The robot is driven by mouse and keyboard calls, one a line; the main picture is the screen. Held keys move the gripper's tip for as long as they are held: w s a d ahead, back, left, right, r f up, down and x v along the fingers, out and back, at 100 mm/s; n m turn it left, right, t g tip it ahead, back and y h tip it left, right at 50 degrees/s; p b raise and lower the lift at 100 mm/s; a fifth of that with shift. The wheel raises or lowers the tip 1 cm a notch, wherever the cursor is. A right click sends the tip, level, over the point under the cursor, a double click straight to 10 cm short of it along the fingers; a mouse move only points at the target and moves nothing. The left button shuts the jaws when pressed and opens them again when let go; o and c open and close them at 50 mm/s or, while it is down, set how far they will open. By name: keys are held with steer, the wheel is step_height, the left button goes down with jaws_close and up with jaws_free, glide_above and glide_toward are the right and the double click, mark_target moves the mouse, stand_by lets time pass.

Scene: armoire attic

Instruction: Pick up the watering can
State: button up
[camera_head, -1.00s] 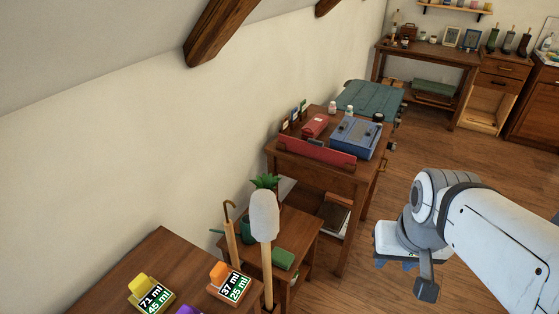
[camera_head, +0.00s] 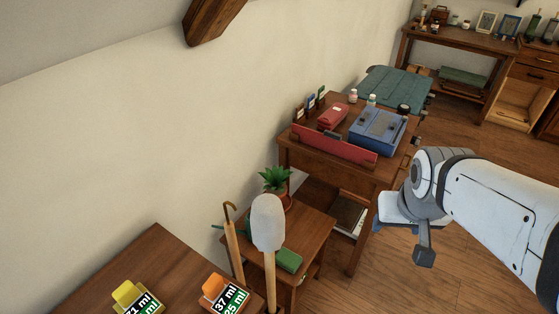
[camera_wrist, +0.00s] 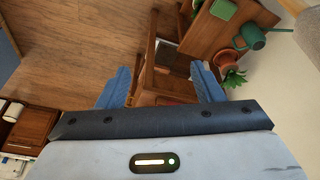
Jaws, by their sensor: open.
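The teal watering can (camera_wrist: 255,39) shows in the upper right of the wrist view, on the small wooden side table (camera_wrist: 205,35) beside a potted plant. In the head view only a small teal piece, perhaps its spout, shows at the left edge of that table; the rest is hidden behind the cane and the white-headed pole. My gripper (camera_wrist: 161,85) is open and empty, its two blue fingers wide apart. In the head view it hangs to the right of the desk, well apart from the can.
The potted plant (camera_head: 275,182) and a green box (camera_head: 288,259) share the side table. A cane (camera_head: 232,245) and a white-headed pole (camera_head: 268,222) stand in front. The desk (camera_head: 345,165) holds a blue case and red items. Open floor (camera_head: 400,285) lies below my arm.

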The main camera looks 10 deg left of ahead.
steer(key=shift+o, duration=0.9)
steer(key=w+a+f+n+t+b, duration=0.2)
steer(key=w+a+f+t+b, duration=0.1)
steer(key=w+f+b, duration=0.5)
steer(key=w+a+f, duration=0.1)
steer(key=w+f, duration=0.2)
steer(key=f, duration=0.1)
steer(key=shift+a+f+y+b, duration=0.15)
steer(key=shift+f+y+b, duration=0.15)
steer(key=shift+f+b, duration=0.1)
steer(key=w+a+f+n+y+b, duration=0.2)
steer(key=w+a+f+y+b, duration=0.1)
steer(key=a+f+b, duration=0.4)
steer(key=w+a+f+n+t+y+b, duration=0.1)
steer(key=w+a+f+n+y+b, duration=0.2)
steer(key=a+f+b, duration=0.5)
steer(key=w+a+f+n+y+b, duration=0.2)
steer(key=w+a+f+y+b, duration=0.2)
steer(key=a+f, duration=0.9)
steer(key=shift+w+a+n+b, duration=0.1)
steer(key=shift+w+a+b, duration=0.2)
steer(key=shift+a+b, duration=0.3)
steer(key=shift+w+a+n+b, duration=0.1)
steer(key=shift+w+a+b, duration=0.2)
steer(key=shift+a+b, duration=0.3)
steer(key=shift+w+a+n+b, duration=0.1)
steer(key=shift+w+a+b, duration=0.2)
steer(key=shift+a+b, duration=0.3)
steer(key=shift+t+y, duration=0.3)
steer(key=shift+c, duration=0.3)
